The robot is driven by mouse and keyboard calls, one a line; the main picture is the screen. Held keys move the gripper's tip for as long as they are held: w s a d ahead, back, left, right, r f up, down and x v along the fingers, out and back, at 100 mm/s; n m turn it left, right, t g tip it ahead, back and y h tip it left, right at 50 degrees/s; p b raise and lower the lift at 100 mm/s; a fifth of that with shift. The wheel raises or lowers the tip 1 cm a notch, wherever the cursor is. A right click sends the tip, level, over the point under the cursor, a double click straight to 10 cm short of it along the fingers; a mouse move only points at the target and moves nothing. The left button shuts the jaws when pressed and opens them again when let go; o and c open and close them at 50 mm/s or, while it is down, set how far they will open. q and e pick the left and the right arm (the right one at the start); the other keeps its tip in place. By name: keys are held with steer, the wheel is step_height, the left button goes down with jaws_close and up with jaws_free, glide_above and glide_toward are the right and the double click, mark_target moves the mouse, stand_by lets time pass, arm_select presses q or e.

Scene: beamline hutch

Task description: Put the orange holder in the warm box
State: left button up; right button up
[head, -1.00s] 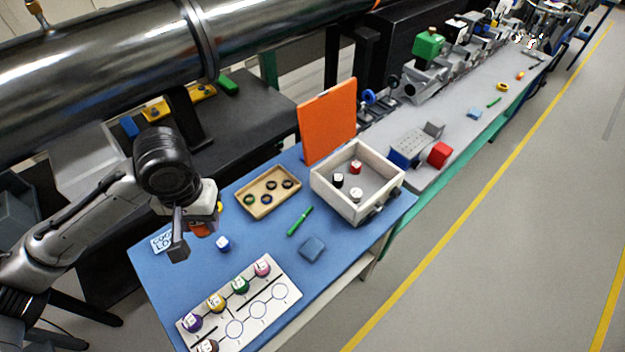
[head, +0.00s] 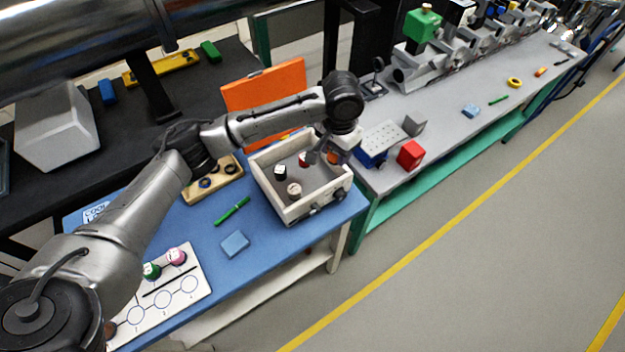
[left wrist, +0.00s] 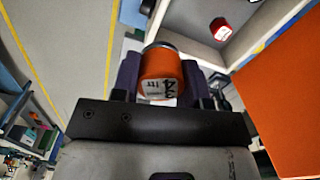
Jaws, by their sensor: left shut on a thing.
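The orange holder (left wrist: 162,72), a small cylinder with black writing on a white label, is between the dark fingers of my left gripper (left wrist: 161,84). My left gripper (head: 330,157) is shut on it and holds it at the right side of the open white box (head: 262,187), the one with the orange lid, which I take as the warm box. In the head view the wrist partly hides the holder. Inside the box stand a red holder (head: 304,160), a black-topped holder (head: 280,172) and a pale-topped holder (head: 294,189). My right gripper is not in view.
The orange lid (head: 265,88) stands up behind the box. A wooden tray (head: 226,184) with ring-like items is left of it. A green pen (head: 232,211) and blue pad (head: 235,243) lie in front. A red cube (head: 410,154) sits on the grey bench to the right.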

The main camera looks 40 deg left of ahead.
arm_select(q)
steer(key=w+a+f+b, duration=0.1)
steer(key=w+a+f, duration=0.15)
steer(key=f, duration=0.35)
steer(key=b, duration=0.1)
glide_above(320, 181)
steer(key=shift+m, duration=0.4)
step_height(320, 181, down, 8)
steer(key=shift+r, duration=0.25)
step_height(320, 181, down, 5)
steer(key=shift+f+b, duration=0.1)
steer(key=shift+b, duration=0.45)
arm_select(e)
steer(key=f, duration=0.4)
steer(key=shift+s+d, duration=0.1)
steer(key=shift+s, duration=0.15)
arm_select(q)
steer(key=shift+f, duration=0.1)
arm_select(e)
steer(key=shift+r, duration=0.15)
arm_select(q)
steer(key=o, duration=0.9)
steer(key=shift+f, duration=0.1)
steer(key=shift+o, duration=0.2)
